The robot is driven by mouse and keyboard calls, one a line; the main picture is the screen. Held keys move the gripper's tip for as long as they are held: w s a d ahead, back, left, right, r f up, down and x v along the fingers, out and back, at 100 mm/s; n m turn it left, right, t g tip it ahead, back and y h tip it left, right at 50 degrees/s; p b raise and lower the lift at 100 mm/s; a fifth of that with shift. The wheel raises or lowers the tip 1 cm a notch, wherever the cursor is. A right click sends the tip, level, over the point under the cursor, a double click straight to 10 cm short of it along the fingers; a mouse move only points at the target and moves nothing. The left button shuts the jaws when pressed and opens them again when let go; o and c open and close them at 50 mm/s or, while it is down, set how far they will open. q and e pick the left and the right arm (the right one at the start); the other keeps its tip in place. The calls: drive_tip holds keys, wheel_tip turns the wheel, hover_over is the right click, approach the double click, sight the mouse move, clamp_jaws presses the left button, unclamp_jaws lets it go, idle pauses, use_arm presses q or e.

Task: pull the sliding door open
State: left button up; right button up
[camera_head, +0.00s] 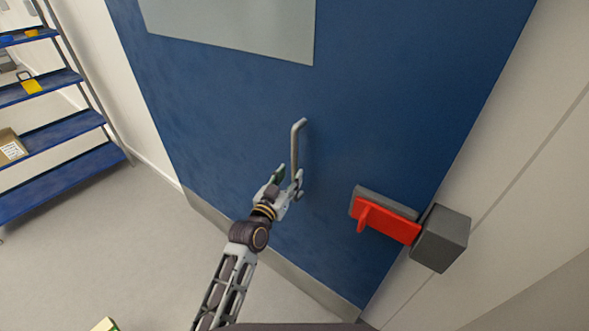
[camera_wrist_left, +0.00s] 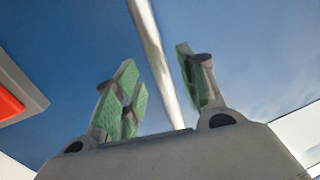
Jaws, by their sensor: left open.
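The sliding door (camera_head: 400,80) is a tall blue panel with a pale window and a grey strip along its bottom edge. Its handle (camera_head: 295,142) is a slim metal bar standing out from the middle of the door. My left gripper (camera_head: 289,175) is at the lower part of the handle. In the left wrist view, the handle (camera_wrist_left: 143,20) runs between the two green-padded fingers of the gripper (camera_wrist_left: 158,75), which are spread apart. I cannot tell whether either pad touches the bar. My right gripper is not in view.
A red lever (camera_head: 387,221) on a grey plate sits low on the door's right side, beside a grey block (camera_head: 440,238) at the wall edge. Blue shelves (camera_head: 60,185) with a cardboard box (camera_head: 10,147) stand at the left. The floor (camera_head: 120,235) between them and the door is clear.

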sight(293, 172)
use_arm(q)
drive_tip(key=shift+x, duration=2)
drive_tip(key=shift+c, duration=0.3)
clamp_jaws()
